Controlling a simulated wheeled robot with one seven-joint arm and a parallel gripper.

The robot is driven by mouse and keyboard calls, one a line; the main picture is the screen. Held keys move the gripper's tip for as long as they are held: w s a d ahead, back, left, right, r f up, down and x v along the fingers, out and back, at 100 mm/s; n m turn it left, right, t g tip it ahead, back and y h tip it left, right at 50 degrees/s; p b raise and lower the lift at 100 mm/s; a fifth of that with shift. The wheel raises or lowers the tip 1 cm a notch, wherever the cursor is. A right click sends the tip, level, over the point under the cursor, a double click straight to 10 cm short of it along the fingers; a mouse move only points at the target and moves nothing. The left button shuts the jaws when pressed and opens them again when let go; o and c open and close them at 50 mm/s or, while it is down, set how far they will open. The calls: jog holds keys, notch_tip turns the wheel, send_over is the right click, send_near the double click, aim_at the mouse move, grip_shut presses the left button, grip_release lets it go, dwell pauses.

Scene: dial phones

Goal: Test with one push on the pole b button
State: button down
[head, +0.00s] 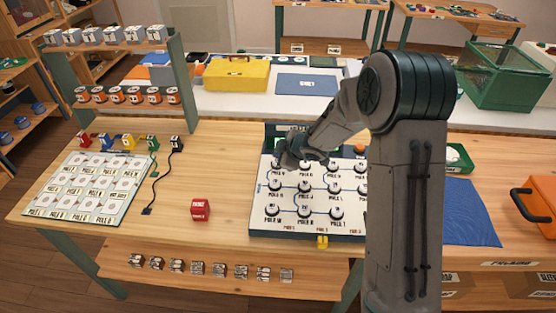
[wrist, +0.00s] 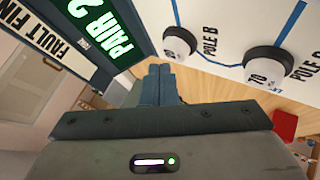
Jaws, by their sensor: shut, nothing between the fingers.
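The white button panel (head: 262,222) stands on the wooden table, with several dark-ringed round buttons joined by blue lines. My gripper (head: 290,158) is over its upper left part and hides some top-row buttons. In the wrist view the pole B button (wrist: 180,44), a white cap in a black ring, has the label "POLE B" beside it. My shut, empty fingers (wrist: 160,72) end just below that button in the picture; I cannot tell whether they touch it. Another button (wrist: 263,66), marked 70, sits to the right. A lit green display (wrist: 105,35) reads "PAIR 2".
A red cube (head: 200,210) lies left of the panel. A labelled card board (head: 88,186) and several small coloured jacks with a black cable are farther left. A blue cloth (head: 468,212) lies right of my arm. Table between cube and card board is mostly clear.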

jog(key=shift+f, duration=0.15)
jog(key=shift+f+b, duration=0.3)
jog(key=shift+b, duration=0.05)
jog(key=shift+f, duration=0.3)
jog(key=shift+r, duration=0.15)
dwell(0.4)
jog(key=shift+r+p, duration=0.55)
jog(key=shift+r, duration=0.05)
notch_tip(320, 180, up, 6)
jog(key=p, duration=0.6)
dwell(0.5)
